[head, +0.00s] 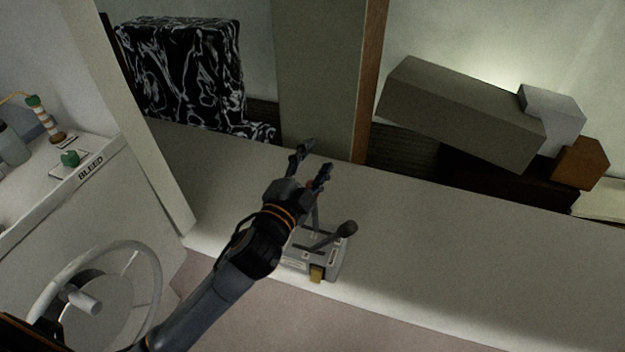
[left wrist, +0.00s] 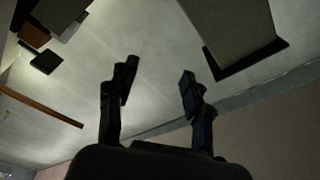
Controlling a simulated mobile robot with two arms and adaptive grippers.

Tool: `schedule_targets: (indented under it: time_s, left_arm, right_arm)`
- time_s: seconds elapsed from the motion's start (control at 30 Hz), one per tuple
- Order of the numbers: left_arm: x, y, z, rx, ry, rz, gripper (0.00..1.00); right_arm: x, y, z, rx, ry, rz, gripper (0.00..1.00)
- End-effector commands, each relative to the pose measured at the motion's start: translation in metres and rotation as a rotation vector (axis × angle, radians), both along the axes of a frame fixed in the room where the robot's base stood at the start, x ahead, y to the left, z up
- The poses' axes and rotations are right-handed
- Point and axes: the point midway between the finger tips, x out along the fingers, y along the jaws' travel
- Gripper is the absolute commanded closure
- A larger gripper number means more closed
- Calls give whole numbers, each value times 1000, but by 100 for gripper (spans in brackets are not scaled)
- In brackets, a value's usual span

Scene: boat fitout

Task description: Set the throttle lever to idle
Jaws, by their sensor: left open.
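The lever box (head: 327,262), a grey unit with small labels, sits on the pale ledge in the head view. One lever with a dark round knob (head: 347,229) leans to the right. A second upright rod (head: 315,216) rises behind my left gripper, with a bit of red near its top, mostly hidden. The labels are too small to show which is the throttle lever. My left gripper (head: 314,158) is open above and beyond the box, fingers pointing away. In the left wrist view its fingers (left wrist: 158,78) are apart with nothing between them; no lever shows there.
A steering wheel (head: 155,290) stands at the lower left. A white console (head: 60,205) marked BLEED is at the left. A pale post (head: 150,150) rises beside the ledge (head: 480,265). Large grey blocks (head: 455,110) and a black-and-white patterned seat (head: 190,75) lie beyond.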

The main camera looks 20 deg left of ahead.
Motion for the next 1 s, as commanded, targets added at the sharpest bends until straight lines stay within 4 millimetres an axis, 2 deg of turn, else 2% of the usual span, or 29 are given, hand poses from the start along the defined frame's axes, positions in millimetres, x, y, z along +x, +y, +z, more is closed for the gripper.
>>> schedule_targets:
  time_s: [0.03,0.1,0.2,0.3,0.4,0.47,0.57,0.63,0.7,0.8,0.9,1.0]
  left_arm:
    - [11,-23,42,136,-178,-92,49]
    - [13,-58,81,327,-395,-221,49]
    - [3,-105,109,616,-666,-409,49]
    - [-10,-138,107,917,-882,-603,49]
    - [-16,-146,80,1246,-1038,-823,49]
    - [-13,-136,58,1450,-1091,-967,49]
    - [-1,-94,24,1759,-1094,-1210,49]
    - [8,-54,9,1930,-1042,-1369,49]
    - [16,-14,3,2061,-966,-1503,49]
    - [21,31,1,2173,-856,-1651,49]
    - [22,58,3,2225,-779,-1736,49]
    - [23,67,-1,2239,-748,-1771,49]
  right_arm:
    - [2,1,1,1,-4,0,60]
    - [5,1,0,1,-7,0,60]
    - [8,3,1,4,-12,0,60]
    - [10,4,1,5,-15,-1,60]
    - [10,5,1,6,-15,0,60]
    - [9,5,2,6,-14,-1,60]
    - [9,5,2,6,-14,-1,60]
    - [9,5,2,6,-13,-1,60]
    - [9,5,2,6,-13,-1,60]
    - [9,4,2,6,-12,-1,60]
    - [8,4,2,6,-12,-1,60]
    - [8,4,4,6,-11,-2,60]
